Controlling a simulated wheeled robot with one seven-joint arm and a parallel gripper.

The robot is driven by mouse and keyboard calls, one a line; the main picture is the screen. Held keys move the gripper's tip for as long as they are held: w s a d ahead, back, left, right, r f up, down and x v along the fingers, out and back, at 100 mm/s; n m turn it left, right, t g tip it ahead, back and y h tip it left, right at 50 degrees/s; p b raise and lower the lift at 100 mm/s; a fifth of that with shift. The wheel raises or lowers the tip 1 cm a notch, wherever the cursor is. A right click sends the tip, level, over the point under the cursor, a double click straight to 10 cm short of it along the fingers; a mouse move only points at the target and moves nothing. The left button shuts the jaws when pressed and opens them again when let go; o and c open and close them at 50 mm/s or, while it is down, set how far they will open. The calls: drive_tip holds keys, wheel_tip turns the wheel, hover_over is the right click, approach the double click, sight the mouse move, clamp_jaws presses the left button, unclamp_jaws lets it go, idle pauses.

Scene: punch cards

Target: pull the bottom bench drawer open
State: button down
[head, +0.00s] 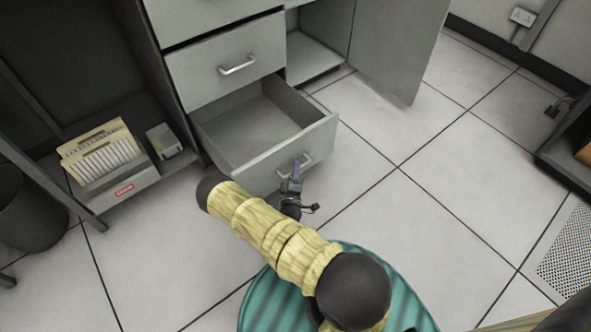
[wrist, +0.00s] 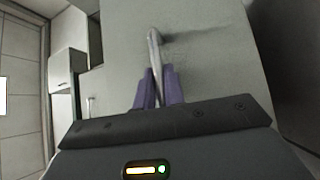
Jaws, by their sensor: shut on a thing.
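The bottom bench drawer (head: 262,171) is a grey drawer pulled well out from the bench, and its inside looks empty. Its metal bar handle (head: 308,159) is on the front face. My gripper (head: 294,178) is at this handle, with its purple fingers around the bar. In the wrist view, the fingers of my gripper (wrist: 158,88) are shut on the handle (wrist: 154,48), against the grey drawer front (wrist: 198,60). The part of the handle between the fingers is partly hidden.
A closed drawer (head: 228,62) with its own handle sits above. To the right, a cupboard door (head: 392,50) stands open.

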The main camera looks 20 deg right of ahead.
drive_tip(key=c, duration=1.5)
unclamp_jaws()
drive_tip(key=p+v, duration=0.2)
drive_tip(key=v, duration=1)
